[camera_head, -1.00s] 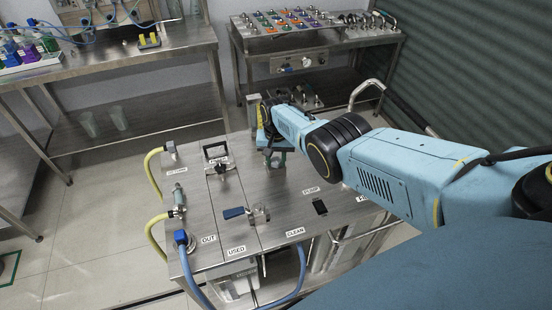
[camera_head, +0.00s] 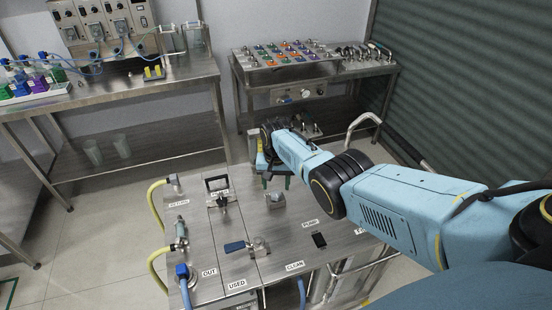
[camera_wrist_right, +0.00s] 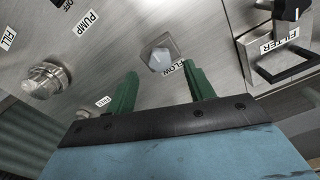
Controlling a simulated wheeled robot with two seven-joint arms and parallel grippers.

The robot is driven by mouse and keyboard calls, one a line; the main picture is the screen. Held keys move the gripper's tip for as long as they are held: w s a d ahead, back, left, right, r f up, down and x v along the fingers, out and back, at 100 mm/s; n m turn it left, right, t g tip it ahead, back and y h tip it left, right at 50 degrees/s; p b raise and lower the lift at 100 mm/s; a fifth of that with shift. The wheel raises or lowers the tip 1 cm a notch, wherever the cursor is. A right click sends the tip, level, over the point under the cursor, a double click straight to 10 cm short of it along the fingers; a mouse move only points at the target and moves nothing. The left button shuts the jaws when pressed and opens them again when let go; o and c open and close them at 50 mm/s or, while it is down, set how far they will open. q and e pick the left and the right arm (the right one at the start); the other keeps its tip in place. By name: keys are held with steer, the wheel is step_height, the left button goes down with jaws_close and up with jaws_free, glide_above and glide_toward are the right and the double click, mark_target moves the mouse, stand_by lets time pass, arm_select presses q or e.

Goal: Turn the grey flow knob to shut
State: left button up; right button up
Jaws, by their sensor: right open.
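The grey flow knob (camera_wrist_right: 160,61) sits on a square plate beside the FLOW label in the right wrist view. It also shows in the head view (camera_head: 275,198) on the steel skid top. My right gripper (camera_wrist_right: 162,82) has two green fingers, spread apart with nothing between them. In the wrist view the knob lies just beyond the gap between the fingertips, apart from them. In the head view the right gripper (camera_head: 270,181) is just behind the knob, and its fingers are partly hidden. My left gripper is not in view.
The filter handle (camera_head: 218,184) stands left of the knob. A blue-handled valve (camera_head: 236,246) and a black pump switch (camera_head: 319,239) lie nearer. A round metal fitting (camera_wrist_right: 48,80) stands near the FILL label. Blue and yellow hoses edge the skid.

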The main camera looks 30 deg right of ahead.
step_height(320, 180, up, 9)
steer(key=p, duration=0.2)
steer(key=shift+f+p, duration=0.15)
steer(key=shift+p, duration=0.2)
stand_by(1.0)
